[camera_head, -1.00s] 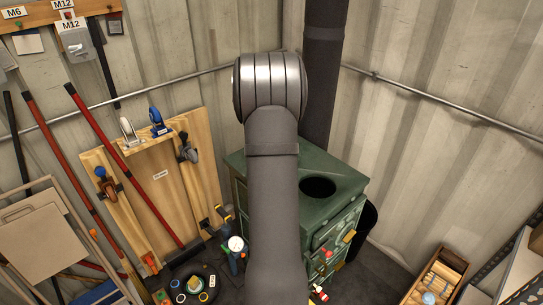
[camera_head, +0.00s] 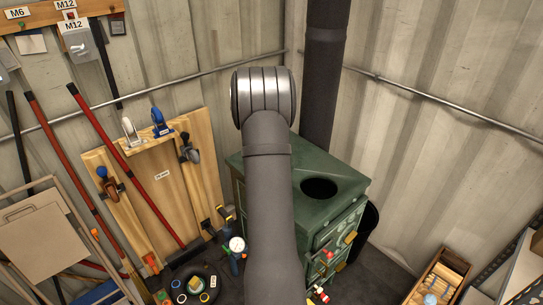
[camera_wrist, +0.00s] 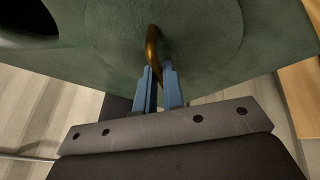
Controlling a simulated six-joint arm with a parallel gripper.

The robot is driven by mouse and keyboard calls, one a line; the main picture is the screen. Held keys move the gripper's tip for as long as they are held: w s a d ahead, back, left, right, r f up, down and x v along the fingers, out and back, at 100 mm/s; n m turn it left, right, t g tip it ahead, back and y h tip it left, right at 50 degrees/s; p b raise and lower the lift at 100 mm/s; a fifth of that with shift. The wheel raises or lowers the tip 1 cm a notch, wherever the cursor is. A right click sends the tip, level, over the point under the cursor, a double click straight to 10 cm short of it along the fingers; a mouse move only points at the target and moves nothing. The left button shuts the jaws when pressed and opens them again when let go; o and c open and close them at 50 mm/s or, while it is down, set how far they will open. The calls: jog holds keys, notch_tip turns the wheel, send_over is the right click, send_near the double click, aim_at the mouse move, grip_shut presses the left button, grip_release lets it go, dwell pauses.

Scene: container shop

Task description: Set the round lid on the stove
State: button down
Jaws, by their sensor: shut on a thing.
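The green stove (camera_head: 345,205) stands in the corner, with a dark round opening (camera_head: 319,188) in its top. In the wrist view, the stove top (camera_wrist: 275,45) fills the upper part, and the opening (camera_wrist: 22,14) shows at the upper left. The round lid (camera_wrist: 205,35) is a green disc, faintly outlined against the stove top, with a curved brass handle (camera_wrist: 153,45). My gripper (camera_wrist: 158,68) has its blue fingers shut on this handle. The lid is beside the opening, not over it. I cannot tell whether it touches the stove top. My arm hides the gripper and lid in the head view.
A black stovepipe (camera_head: 325,75) rises behind the stove. A wooden board with clamps (camera_head: 165,185) leans on the wall at left, near red-handled tools (camera_head: 105,130). A wooden box (camera_head: 438,280) stands at lower right. Small items crowd the floor left of the stove.

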jog(key=c, duration=1.5)
grip_release()
jog(key=shift+c, duration=0.2)
jog(key=v, duration=1.2)
jog(key=shift+r, duration=0.1)
jog(key=x, duration=1.2)
notch_tip(320, 180, up, 2)
jog(key=shift+r, duration=0.65)
